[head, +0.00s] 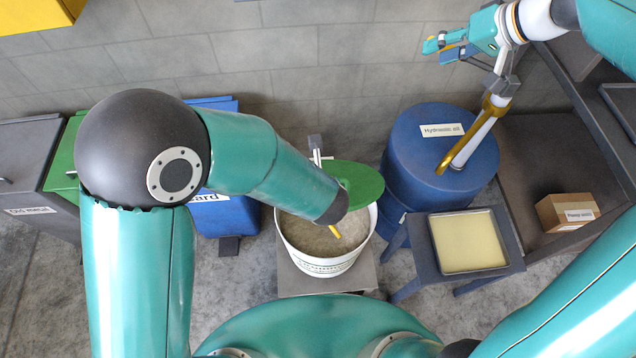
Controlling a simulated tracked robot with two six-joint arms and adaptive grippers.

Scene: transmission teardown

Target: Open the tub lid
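The white tub (330,266) stands at the centre on a low grey stand, with pale, grainy contents (305,234) visible at its front. Its green lid (362,184) is at the back, clear of the front of the opening, and looks raised. My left forearm crosses in front of the lid and hides part of it and of the tub. My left gripper is hidden behind that arm. My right gripper (438,47) is high at the upper right, far from the tub, with nothing visible in it; its finger gap is unclear.
A blue "Hydraulic oil" drum (408,150) with a white and gold pump (480,135) stands right of the tub. A tray (436,259) of pale yellow content sits on a stand. Blue (222,214), green and grey (30,150) bins are left; a cardboard box (560,212) is right.

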